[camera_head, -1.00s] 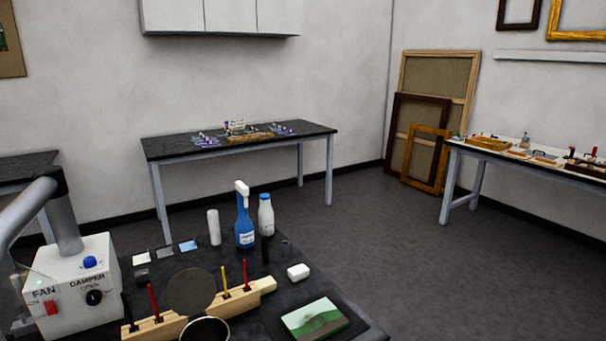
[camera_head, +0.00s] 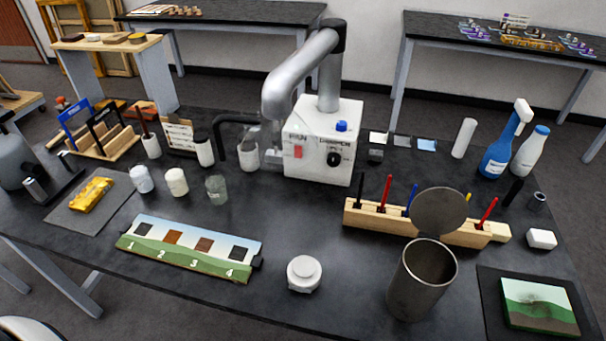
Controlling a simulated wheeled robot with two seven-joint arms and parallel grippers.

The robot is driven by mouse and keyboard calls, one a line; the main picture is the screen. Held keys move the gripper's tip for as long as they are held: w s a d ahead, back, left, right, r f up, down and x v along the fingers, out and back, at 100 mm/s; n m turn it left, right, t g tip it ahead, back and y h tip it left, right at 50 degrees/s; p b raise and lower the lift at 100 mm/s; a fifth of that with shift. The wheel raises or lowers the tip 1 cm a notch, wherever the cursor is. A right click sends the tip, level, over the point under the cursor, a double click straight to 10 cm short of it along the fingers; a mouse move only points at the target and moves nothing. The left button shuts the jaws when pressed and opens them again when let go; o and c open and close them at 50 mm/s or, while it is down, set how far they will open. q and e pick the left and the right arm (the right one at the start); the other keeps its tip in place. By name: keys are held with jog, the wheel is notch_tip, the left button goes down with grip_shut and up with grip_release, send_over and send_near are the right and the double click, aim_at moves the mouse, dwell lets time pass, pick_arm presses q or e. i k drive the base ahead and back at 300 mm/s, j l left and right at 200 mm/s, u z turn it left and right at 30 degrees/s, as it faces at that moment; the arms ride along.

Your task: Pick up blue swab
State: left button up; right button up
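The blue swab (camera_head: 411,194) stands upright in a long wooden rack (camera_head: 364,217) on the right half of the dark table. A red swab (camera_head: 385,190) and a black swab (camera_head: 360,187) stand to its left in the same rack. A yellow swab (camera_head: 467,198) and another red swab (camera_head: 488,212) stand to its right. The raised round lid (camera_head: 438,211) of a metal can is just right of the blue swab and hides part of the rack. Neither of my grippers is in view.
The open metal can (camera_head: 422,282) stands in front of the rack. A white fan box (camera_head: 325,150) with a grey duct stands behind it to the left. A white jar (camera_head: 304,273) sits near the front edge. The table between jar and rack is clear.

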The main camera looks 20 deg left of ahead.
aim_at(413, 192)
jog(key=i+u, duration=0.1)
jog(key=u, duration=1.05)
jog(key=i+l+z, duration=0.1)
jog(key=l+z, duration=0.35)
jog(key=i+l+z, duration=0.2)
jog(key=z, duration=0.3)
jog(key=l, duration=0.1)
